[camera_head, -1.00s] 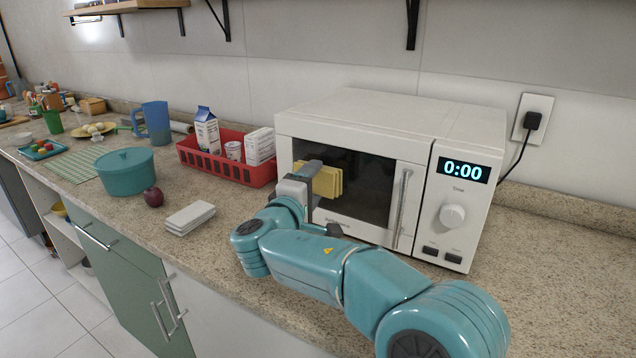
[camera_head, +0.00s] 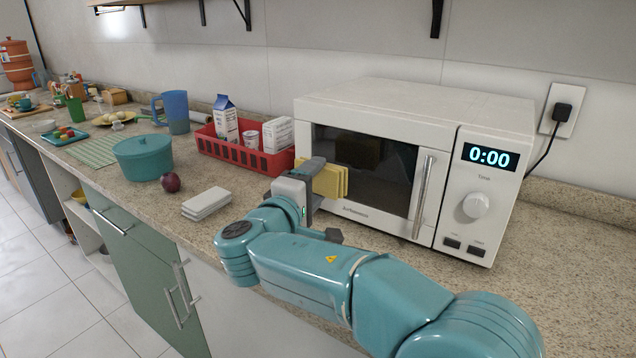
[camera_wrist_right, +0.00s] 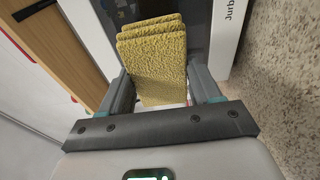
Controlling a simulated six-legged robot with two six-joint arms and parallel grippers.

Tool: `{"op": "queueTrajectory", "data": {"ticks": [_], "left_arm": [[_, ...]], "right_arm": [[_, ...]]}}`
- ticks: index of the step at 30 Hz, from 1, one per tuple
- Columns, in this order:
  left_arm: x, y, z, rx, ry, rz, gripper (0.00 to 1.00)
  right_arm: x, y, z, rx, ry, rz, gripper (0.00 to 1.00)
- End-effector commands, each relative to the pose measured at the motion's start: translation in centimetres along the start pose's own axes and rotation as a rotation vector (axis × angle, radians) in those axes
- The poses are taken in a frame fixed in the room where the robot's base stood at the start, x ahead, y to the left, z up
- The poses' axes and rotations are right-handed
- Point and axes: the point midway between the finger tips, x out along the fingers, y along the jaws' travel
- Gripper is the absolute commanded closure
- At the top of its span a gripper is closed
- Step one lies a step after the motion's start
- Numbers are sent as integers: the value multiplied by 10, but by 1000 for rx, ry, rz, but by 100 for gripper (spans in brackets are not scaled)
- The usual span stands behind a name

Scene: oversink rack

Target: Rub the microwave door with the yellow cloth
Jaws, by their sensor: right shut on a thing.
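The white microwave (camera_head: 400,105) stands on the counter with its dark-windowed door (camera_head: 385,180) shut and a vertical handle on the door's right. My right gripper (camera_head: 316,183) is shut on the folded yellow cloth (camera_head: 334,180) at the lower left of the door. In the right wrist view the cloth (camera_wrist_right: 152,60) sits between the two fingers (camera_wrist_right: 160,92), with the door's dark face (camera_wrist_right: 195,35) behind it. I cannot tell whether the cloth touches the door. My left gripper is not in view.
A red basket (camera_head: 240,155) with cartons and a cup stands left of the microwave. A teal pot (camera_head: 143,160), a dark red apple (camera_head: 170,182) and a light grey folded stack (camera_head: 206,202) are farther left. A wall plug (camera_head: 562,112) and cord are at the right.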

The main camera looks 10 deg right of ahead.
Motion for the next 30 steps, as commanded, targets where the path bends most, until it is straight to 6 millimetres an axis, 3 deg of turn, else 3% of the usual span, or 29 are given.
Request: {"op": "queueTrajectory", "data": {"ticks": [8,17,30], "left_arm": [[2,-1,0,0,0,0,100],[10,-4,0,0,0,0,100],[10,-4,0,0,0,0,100]], "right_arm": [[-4,-1,-1,0,2,0,62],[-29,-1,-5,-2,1,0,62],[-29,0,-4,-1,0,0,62]]}}
